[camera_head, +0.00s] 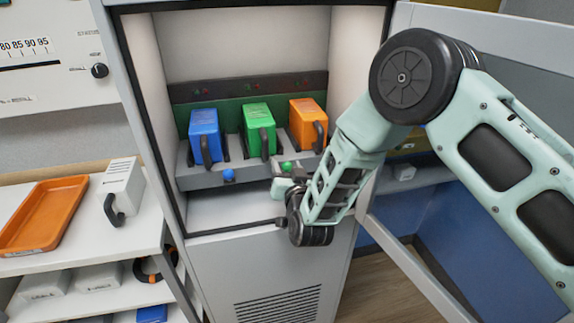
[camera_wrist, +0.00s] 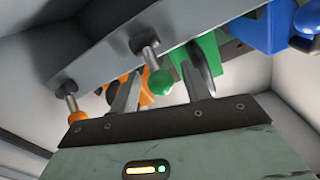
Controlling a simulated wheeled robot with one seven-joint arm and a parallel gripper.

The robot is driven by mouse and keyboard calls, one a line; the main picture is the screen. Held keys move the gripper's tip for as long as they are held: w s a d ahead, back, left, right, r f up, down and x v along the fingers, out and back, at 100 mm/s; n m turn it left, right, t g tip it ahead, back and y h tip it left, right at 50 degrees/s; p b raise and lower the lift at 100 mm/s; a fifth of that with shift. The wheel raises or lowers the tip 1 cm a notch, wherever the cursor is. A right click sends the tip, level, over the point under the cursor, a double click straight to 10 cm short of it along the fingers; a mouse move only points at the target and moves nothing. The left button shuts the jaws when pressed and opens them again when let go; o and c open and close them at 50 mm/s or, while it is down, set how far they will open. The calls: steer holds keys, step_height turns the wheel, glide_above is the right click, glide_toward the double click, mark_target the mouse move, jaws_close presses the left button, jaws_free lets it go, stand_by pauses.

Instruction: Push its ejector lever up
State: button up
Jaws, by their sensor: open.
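A grey shelf (camera_head: 205,178) in the open cabinet carries blue (camera_head: 204,133), green (camera_head: 258,128) and orange (camera_head: 307,122) modules with black handles. Lever knobs stick out of its front: a blue one (camera_head: 229,175) and a green one (camera_head: 287,167). My gripper (camera_head: 283,184) is in front of the shelf, at the green knob. In the wrist view my open gripper (camera_wrist: 160,75) has its fingers on either side of the green knob (camera_wrist: 160,82), with nothing clamped. An orange knob (camera_wrist: 75,117) is to the left there and a blue knob (camera_wrist: 307,18) at the upper right.
The cabinet door (camera_head: 375,235) stands open at the right, close to my arm. At the left, a counter holds an orange tray (camera_head: 40,212) and a white module (camera_head: 124,187) with a black handle. The cabinet floor (camera_head: 225,215) below the shelf is bare.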

steer(key=shift+w, duration=0.1)
steer(key=c, duration=1)
steer(key=shift+o, duration=0.2)
steer(key=shift+w+r+g+p, duration=0.2)
steer(key=shift+r+g+p, duration=0.05)
steer(key=shift+g+p, duration=0.15)
steer(key=shift+w+a+g, duration=0.1)
steer(key=shift+g, duration=0.2)
steer(key=o, duration=1)
steer(key=shift+c, duration=0.2)
